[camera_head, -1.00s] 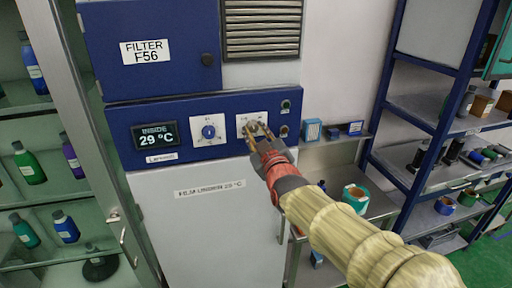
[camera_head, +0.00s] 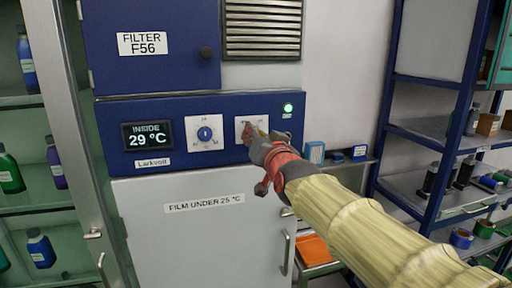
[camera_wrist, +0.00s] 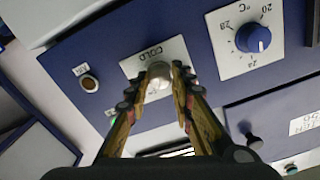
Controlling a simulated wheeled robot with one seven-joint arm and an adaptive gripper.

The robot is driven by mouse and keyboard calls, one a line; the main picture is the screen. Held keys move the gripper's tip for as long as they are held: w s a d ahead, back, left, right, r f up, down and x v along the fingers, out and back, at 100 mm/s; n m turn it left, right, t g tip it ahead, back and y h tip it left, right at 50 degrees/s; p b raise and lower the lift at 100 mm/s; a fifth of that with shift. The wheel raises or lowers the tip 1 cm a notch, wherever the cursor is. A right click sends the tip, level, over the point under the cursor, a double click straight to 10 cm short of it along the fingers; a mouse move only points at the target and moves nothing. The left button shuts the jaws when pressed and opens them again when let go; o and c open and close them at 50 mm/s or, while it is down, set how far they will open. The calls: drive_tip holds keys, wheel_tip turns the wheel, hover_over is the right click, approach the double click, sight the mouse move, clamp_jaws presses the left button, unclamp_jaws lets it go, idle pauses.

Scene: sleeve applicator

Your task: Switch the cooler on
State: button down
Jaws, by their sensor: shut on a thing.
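The cooler's blue control panel (camera_head: 170,104) has a display (camera_head: 149,135) reading INSIDE 29 °C. A white plate marked COLD (camera_wrist: 137,60) carries a pale metal knob (camera_wrist: 158,73). My gripper (camera_wrist: 161,84) is shut on this knob, one finger on each side; in the head view my gripper (camera_head: 257,137) hides most of the knob and its plate. A green lamp (camera_head: 288,107) at the panel's upper right is lit. A blue temperature dial (camera_head: 205,133) on its own white plate sits left of my gripper in the head view.
The white door (camera_head: 200,245) below is labelled FILM UNDER 25 °C and looks shut. The FILTER F56 cabinet (camera_head: 150,75) is above the panel. Shelves with bottles (camera_head: 40,248) stand at left; a blue-framed rack (camera_head: 430,80) stands at right.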

drive_tip(key=shift+m+b, duration=0.7)
drive_tip(key=shift+m, duration=0.4)
drive_tip(key=c, duration=1.5)
unclamp_jaws()
drive_tip(key=shift+c, duration=0.2)
drive_tip(key=v, duration=1.2)
